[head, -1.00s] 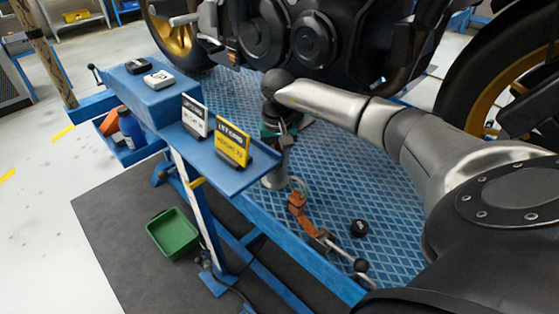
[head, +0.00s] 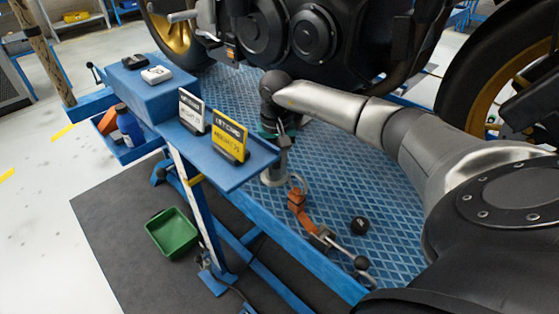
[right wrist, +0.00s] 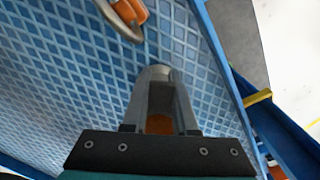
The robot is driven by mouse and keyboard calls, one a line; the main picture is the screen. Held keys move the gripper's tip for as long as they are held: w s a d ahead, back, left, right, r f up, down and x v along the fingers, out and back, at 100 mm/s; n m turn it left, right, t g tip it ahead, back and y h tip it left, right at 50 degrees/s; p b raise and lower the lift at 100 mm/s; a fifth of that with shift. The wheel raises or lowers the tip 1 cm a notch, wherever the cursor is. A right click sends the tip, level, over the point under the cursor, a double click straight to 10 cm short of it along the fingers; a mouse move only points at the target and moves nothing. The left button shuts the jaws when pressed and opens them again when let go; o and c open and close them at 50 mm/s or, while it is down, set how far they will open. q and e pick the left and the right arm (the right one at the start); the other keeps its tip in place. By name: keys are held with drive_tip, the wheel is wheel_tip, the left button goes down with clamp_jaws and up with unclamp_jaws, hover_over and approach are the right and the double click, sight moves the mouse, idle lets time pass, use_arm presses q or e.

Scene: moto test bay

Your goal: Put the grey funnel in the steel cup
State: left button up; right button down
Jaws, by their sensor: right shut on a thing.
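My right gripper (head: 279,143) reaches down over the blue ribbed deck near the middle of the head view. It is shut on a grey thing, which I take to be the grey funnel. In the right wrist view its fingers (right wrist: 160,92) are close together, with a pale rounded edge at their tips. A grey metal cylinder (head: 273,176) shows just under the fingers in the head view, on or just above the deck. I cannot tell cup from funnel there. An orange-brown patch between the fingers is unclear. My left gripper is not in view.
An orange clamp (head: 297,200) with a metal ring lies close beside the gripper, with a round black piece (head: 360,225) to its right. A blue side shelf holds a white sign (head: 192,112) and a yellow sign (head: 230,139). A green tray (head: 172,232) sits lower left. The motorcycle stands behind.

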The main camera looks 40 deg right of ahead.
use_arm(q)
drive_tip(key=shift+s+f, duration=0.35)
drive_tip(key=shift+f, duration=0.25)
use_arm(e)
drive_tip(key=shift+f, duration=0.5)
drive_tip(key=c, duration=0.6)
unclamp_jaws()
use_arm(q)
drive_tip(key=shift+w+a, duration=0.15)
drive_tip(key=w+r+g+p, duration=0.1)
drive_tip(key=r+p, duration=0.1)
drive_tip(key=p, duration=0.1)
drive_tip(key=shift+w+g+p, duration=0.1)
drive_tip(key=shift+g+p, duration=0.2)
use_arm(e)
wheel_tip(320, 180, up, 16)
drive_tip(key=shift+f, duration=0.1)
